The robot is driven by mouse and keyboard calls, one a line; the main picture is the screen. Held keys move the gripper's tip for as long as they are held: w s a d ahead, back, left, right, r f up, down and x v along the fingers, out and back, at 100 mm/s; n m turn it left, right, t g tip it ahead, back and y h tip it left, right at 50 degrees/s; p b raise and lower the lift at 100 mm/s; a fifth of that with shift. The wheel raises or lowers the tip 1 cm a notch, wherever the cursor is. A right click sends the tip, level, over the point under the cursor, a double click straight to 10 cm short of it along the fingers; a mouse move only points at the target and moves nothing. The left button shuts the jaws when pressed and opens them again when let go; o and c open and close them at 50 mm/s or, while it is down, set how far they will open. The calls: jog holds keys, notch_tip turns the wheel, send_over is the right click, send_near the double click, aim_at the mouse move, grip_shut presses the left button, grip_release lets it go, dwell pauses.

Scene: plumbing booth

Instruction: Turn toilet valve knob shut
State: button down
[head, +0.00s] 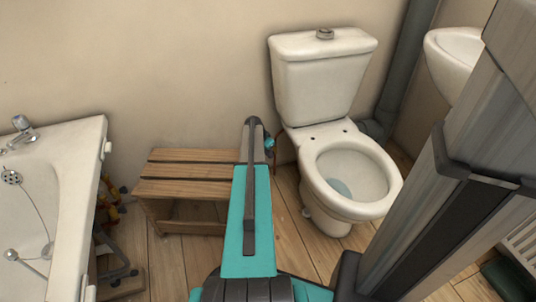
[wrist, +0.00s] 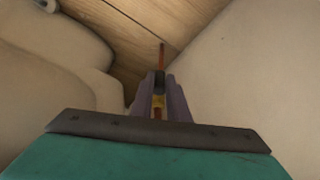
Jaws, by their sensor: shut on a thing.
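My gripper (wrist: 160,92) is in the middle of the wrist view, its two dark fingers close together on a small brass-coloured piece of the valve knob (wrist: 158,101). A thin copper-coloured pipe (wrist: 162,54) runs beyond the fingertips. The fingers hide most of the knob, so its turned angle cannot be told. In the head view my arm reaches low to the left of the white toilet (head: 325,85), near the wall. My fingers and the knob cannot be made out clearly there.
A slatted wooden stool (head: 185,190) stands left of my arm, close to it. A white bathtub (head: 75,165) is at the far left. A washbasin (head: 455,55) and a grey drainpipe (head: 405,60) are at the right. Plank floor (head: 290,245) shows between stool and toilet.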

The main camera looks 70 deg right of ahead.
jog(key=shift+s+d+r, duration=0.1)
jog(key=shift+s+d, duration=0.2)
jog(key=shift+d, duration=0.25)
jog(key=c, duration=1.7)
grip_release()
jog(key=shift+w+a, duration=0.1)
jog(key=shift+a, duration=0.05)
jog(key=shift+a, duration=0.1)
jog(key=p+v, duration=0.4)
jog(key=v, duration=0.9)
jog(key=shift+a+r, duration=0.15)
jog(key=shift+r, duration=0.1)
jog(key=shift+c, duration=0.2)
